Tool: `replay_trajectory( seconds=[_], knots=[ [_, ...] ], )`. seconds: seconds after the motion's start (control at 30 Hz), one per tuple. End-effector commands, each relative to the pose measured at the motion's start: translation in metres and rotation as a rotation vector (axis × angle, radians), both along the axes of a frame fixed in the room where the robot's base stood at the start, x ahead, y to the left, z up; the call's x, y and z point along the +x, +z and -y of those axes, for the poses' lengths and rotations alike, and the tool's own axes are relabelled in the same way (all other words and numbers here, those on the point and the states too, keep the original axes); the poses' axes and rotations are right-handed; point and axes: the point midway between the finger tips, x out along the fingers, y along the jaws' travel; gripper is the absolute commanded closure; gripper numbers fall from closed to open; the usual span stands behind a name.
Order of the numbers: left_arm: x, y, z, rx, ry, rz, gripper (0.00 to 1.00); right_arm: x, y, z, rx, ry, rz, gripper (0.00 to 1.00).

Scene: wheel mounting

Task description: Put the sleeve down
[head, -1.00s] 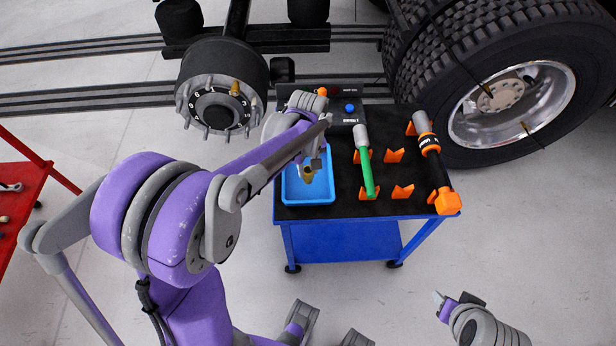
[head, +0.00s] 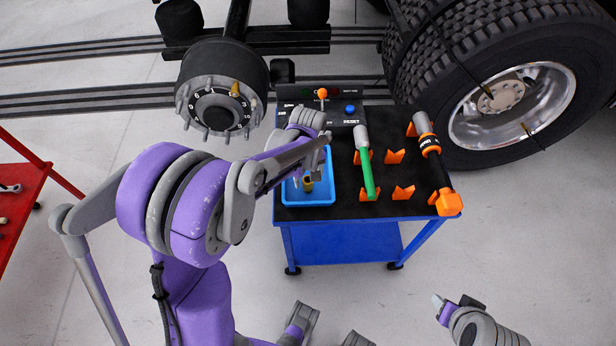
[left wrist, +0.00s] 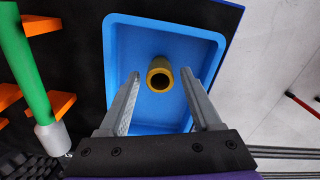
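The brass-yellow sleeve (head: 308,184) is in the blue tray (head: 328,201) on the cart. In the left wrist view the sleeve (left wrist: 159,80) shows its dark bore toward the camera, over the tray's floor (left wrist: 135,40). My left gripper (left wrist: 160,73) is open above the tray. Its two fingers stand on either side of the sleeve, with visible gaps. In the head view my left wrist partly covers the tray. Part of my right gripper (head: 440,300) shows at the lower right, away from the cart; its opening is unclear.
A green-handled tool (head: 367,170) and a black-and-orange tool (head: 436,165) lie on orange holders on the cart's black top. A control box (head: 350,117) stands at the back. The studded hub (head: 218,105) is left of it, the big wheel (head: 500,98) right.

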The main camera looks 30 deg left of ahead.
Motion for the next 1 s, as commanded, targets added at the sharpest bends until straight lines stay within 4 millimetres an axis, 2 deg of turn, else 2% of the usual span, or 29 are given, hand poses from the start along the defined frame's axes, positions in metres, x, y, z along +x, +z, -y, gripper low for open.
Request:
replay_trajectory(
  seconds=[0.2,0.33,0.7,0.83,1.0],
  knots=[
    [0.0,0.002,0.0,0.0,0.0,0.0,0.35,0.0,0.001,0.0,0.0,0.0,0.0,0.5],
    [0.0,0.013,0.0,0.0,0.0,0.0,0.35,0.001,0.004,0.0,0.0,0.0,0.001,0.5],
    [0.0,0.09,0.0,0.0,0.0,0.0,0.35,0.002,0.014,0.0,0.0,0.0,0.005,0.5],
    [0.0,0.109,0.0,0.0,0.0,0.0,0.35,0.002,0.016,0.0,0.0,0.0,0.005,0.5],
    [-0.002,0.122,0.001,0.001,-0.008,0.005,0.35,0.003,0.017,0.0,0.0,0.0,0.006,0.5]
  ],
)
